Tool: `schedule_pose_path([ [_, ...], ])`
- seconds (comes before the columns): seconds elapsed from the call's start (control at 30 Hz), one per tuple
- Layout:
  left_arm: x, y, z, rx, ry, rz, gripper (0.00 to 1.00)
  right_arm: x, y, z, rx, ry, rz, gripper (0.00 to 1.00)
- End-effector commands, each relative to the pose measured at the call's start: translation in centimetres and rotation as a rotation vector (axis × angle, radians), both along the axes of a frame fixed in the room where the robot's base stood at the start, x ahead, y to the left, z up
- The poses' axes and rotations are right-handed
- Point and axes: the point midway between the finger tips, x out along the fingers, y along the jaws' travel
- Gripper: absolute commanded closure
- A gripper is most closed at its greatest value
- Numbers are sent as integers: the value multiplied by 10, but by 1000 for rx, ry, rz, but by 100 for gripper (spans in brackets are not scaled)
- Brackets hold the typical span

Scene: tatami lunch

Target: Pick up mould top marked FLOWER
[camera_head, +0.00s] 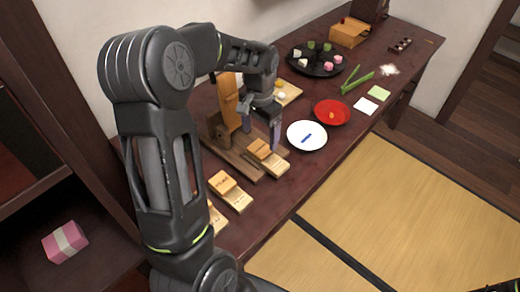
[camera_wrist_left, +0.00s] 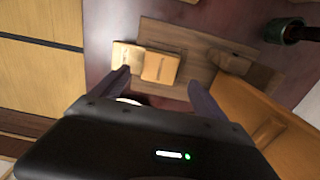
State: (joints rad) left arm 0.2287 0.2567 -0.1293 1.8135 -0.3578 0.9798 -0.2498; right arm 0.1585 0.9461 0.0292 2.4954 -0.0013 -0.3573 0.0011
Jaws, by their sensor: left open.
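A small wooden mould top (camera_head: 261,149) rests on a pale mould base (camera_head: 275,164) on a brown wooden board (camera_head: 243,165). Its marking is too small to read, so I cannot tell whether it says FLOWER. My left gripper (camera_head: 262,127) is open, with its fingers pointing down just above this mould. In the left wrist view, the open left gripper (camera_wrist_left: 158,82) has the mould top (camera_wrist_left: 160,67) between and beyond its fingertips. Another mould top (camera_head: 222,182) sits on a pale base nearer on the table.
A red bowl (camera_head: 332,112) and a black plate of sweets (camera_head: 301,66) stand farther back. An upright orange wooden piece (camera_head: 228,98) stands behind the gripper.

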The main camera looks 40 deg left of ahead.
Motion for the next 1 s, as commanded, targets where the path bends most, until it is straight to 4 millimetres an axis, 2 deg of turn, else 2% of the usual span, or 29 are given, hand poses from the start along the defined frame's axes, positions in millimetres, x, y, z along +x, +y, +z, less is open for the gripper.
schedule_pose_path([
  [0.17, -1, 0, -8, -1, 2, 0, 16, 0, 0, 2, 0, 0, 0, 64],
  [0.4, -1, 0, -43, 0, 4, 0, 16, 0, 0, 7, 0, 1, 0, 64],
  [0.5, -1, 0, -51, 0, 2, 0, 16, 0, 0, 7, 0, 1, 0, 64],
  [1.0, 0, 0, -52, 0, 0, 0, 16, 0, 0, 7, 0, 1, 0, 64],
])
